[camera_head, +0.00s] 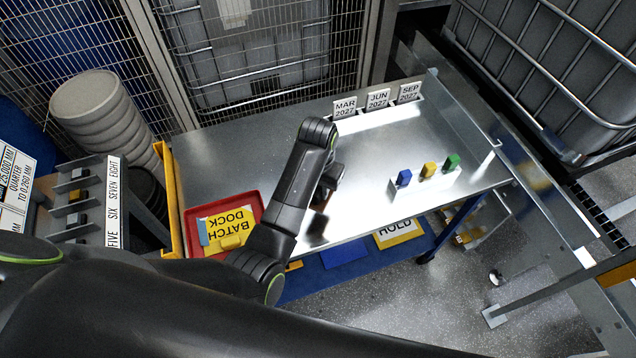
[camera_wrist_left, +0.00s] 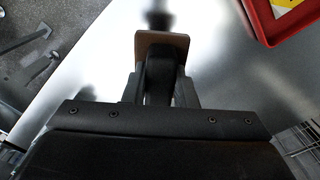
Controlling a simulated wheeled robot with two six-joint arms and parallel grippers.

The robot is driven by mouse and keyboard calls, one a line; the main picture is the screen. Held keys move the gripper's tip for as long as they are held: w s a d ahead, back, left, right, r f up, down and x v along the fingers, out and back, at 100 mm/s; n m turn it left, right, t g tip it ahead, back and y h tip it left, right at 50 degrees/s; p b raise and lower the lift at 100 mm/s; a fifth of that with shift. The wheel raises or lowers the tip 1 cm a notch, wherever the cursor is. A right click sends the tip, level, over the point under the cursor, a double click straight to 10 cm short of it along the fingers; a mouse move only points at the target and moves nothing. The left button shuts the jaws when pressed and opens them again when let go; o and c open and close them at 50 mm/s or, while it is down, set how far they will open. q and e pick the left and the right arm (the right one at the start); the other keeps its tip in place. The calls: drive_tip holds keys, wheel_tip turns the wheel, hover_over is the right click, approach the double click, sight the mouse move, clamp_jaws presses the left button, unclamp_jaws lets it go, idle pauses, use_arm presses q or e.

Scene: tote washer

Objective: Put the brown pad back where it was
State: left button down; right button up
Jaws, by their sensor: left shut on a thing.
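The brown pad (camera_wrist_left: 143,48) shows in the left wrist view as a flat brown piece with a dark part in front of it. My left gripper (camera_wrist_left: 160,75) is shut on it, and the jaws hide part of the pad. In the head view the left gripper (camera_head: 328,184) is over the front middle of the metal table (camera_head: 250,150), with a brown edge of the pad (camera_head: 322,200) below it. A dark reflection shows on the tabletop near it. I cannot tell whether the pad touches the table. My right gripper is not in view.
A red tray (camera_head: 187,222) with a BATCH DOCK card is left of the gripper. A pale holder (camera_head: 425,186) with blue, yellow and green pieces is to the right. Date cards (camera_head: 377,99) stand at the back. The table's left rear is bare.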

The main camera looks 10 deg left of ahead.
use_arm(q)
drive_tip(key=shift+f+b, duration=0.65)
drive_tip(key=shift+f, duration=1.45)
drive_tip(key=shift+f, duration=0.1)
drive_tip(key=shift+f, duration=0.35)
drive_tip(key=shift+f, duration=0.15)
drive_tip(key=shift+f, duration=0.55)
drive_tip(key=shift+f, duration=0.1)
